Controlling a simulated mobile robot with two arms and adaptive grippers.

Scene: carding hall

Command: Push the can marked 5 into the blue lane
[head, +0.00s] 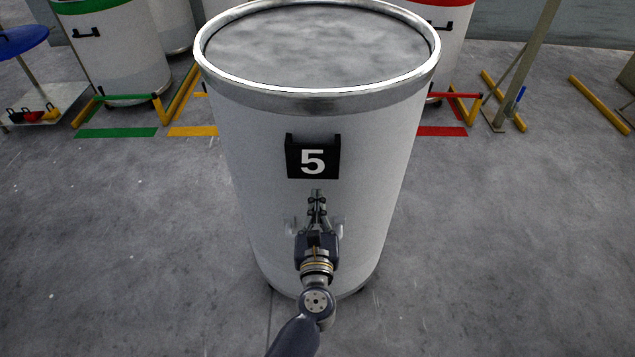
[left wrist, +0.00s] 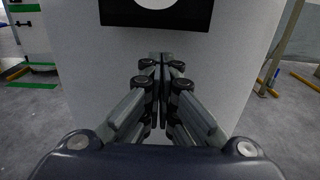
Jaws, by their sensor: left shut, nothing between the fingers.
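The can marked 5 (head: 375,165) is a large pale grey cylinder with a metal rim, full of grey fibre. It stands upright in the middle of the head view, its black number plate facing me. Its wall fills the middle of the left wrist view (left wrist: 90,60). My left gripper (head: 317,194) is shut and empty, in front of the wall just below the plate; it also shows in the left wrist view (left wrist: 161,58). The fingertips are at or very near the wall; I cannot tell if they touch. No blue lane shows; the can hides the floor behind it. My right gripper is not in view.
Behind stand a can with a green band (head: 125,55) and one with a red band (head: 453,45). Green (head: 117,132), yellow (head: 193,131) and red (head: 441,131) floor strips lie near low rails. A post (head: 525,60) stands right. The floor beside the can is clear.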

